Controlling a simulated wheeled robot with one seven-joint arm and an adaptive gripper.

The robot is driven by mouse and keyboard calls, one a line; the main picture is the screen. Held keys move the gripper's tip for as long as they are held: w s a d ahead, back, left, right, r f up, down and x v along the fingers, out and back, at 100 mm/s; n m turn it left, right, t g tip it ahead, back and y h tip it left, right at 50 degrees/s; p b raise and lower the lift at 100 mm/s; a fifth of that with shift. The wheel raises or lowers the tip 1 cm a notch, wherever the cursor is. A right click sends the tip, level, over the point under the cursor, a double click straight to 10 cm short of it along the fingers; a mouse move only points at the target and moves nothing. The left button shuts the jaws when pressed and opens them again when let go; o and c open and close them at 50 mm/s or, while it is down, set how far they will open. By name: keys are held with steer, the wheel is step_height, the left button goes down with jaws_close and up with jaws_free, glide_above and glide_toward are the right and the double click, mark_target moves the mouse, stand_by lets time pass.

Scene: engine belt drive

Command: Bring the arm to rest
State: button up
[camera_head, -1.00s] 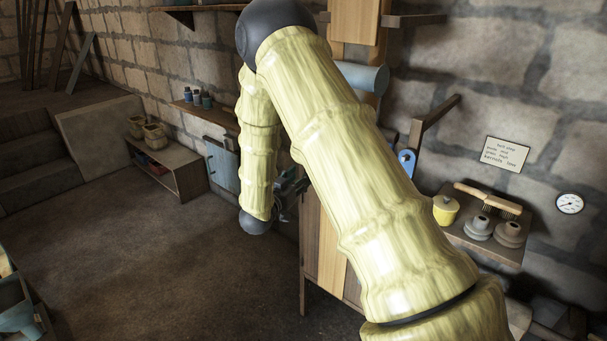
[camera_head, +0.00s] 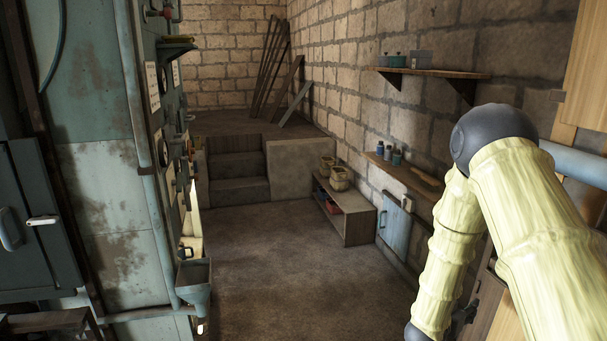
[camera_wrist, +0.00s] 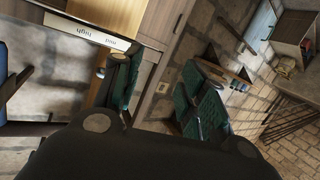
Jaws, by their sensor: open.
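My arm, with pale yellow bamboo-like links and dark joints, is folded at the right side of the head view, its elbow raised and its forearm hanging down. My gripper (camera_wrist: 160,92) shows in the wrist view with its two green-padded fingers apart and nothing between them. In the head view the gripper is mostly hidden behind the arm and cut off by the lower edge. A wooden cabinet or panel (camera_wrist: 165,45) shows beyond the fingers; I cannot tell the exact gap.
A worn green machine (camera_head: 105,190) with a grey hopper (camera_head: 194,281) stands left. A low shelf unit (camera_head: 352,218), a blue wall box (camera_head: 394,222) and a wall shelf (camera_head: 430,73) line the right wall. Steps (camera_head: 237,178) rise at the back. The middle floor (camera_head: 290,260) is clear.

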steer(key=s+a+f+n+g+y, duration=0.1)
steer(key=s+a+f+n+y, duration=0.25)
steer(key=s+a+f, duration=0.45)
steer(key=s+a+f+n+g+y, duration=0.2)
steer(key=s+a+f+y, duration=0.25)
steer(key=s+f, duration=0.65)
steer(key=s+a+f+n+g+y, duration=0.1)
steer(key=s+a+f+g, duration=0.1)
steer(key=s, duration=0.6)
steer(key=s+a+f+n+g+y+b, duration=0.1)
steer(key=s+a+f, duration=0.3)
steer(key=s, duration=0.4)
steer(key=s+a+f+n+g+y, duration=0.1)
steer(key=s+a+f+g+y, duration=0.1)
steer(key=s+a, duration=0.3)
steer(key=s+f+g, duration=0.1)
steer(key=s, duration=0.2)
steer(key=shift+s+f+b, duration=0.2)
steer(key=shift+f+b, duration=0.05)
steer(key=shift+b, duration=0.1)
steer(key=shift+d, duration=0.15)
